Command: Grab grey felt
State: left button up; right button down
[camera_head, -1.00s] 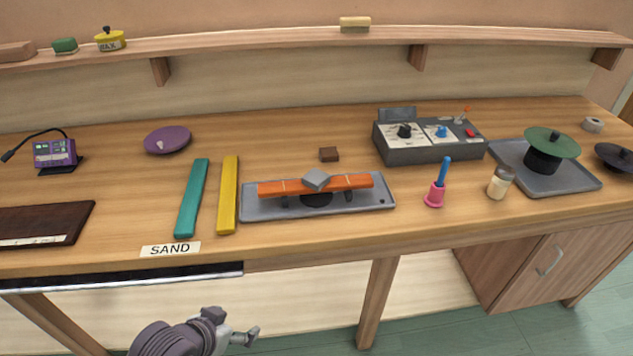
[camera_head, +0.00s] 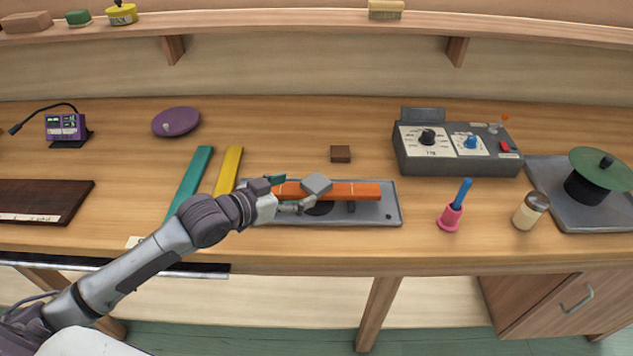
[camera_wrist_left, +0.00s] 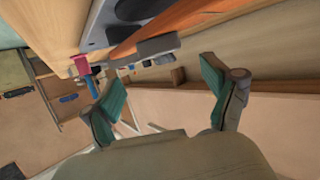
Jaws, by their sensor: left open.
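The grey felt (camera_head: 317,184) is a small grey block lying across the top of the orange bar (camera_head: 362,190). The bar rests on supports over a grey metal tray (camera_head: 390,214). My left gripper (camera_head: 287,194) is open at the left part of the bar, just left of the felt and apart from it. In the left wrist view the felt (camera_wrist_left: 158,46) shows beyond the open, teal-padded fingers (camera_wrist_left: 161,84), with nothing between them. My right gripper is not in view.
Yellow (camera_head: 229,168) and teal (camera_head: 190,182) bars lie left of the tray, partly behind my left arm. A small brown block (camera_head: 341,154) and a grey control box (camera_head: 456,155) stand behind.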

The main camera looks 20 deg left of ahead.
aim_at(315, 182)
pick_arm(q)
jog(key=shift+x, duration=0.9)
jog(key=shift+p+x, duration=0.35)
jog(key=shift+x, duration=0.55)
jog(key=x, duration=0.3)
jog(key=shift+w+f+p, duration=0.15)
jog(key=shift+w+p, duration=0.2)
jog(key=shift+w, duration=0.05)
jog(key=shift+w+d+f, duration=0.15)
jog(key=c, duration=0.9)
jog(key=shift+c, duration=0.2)
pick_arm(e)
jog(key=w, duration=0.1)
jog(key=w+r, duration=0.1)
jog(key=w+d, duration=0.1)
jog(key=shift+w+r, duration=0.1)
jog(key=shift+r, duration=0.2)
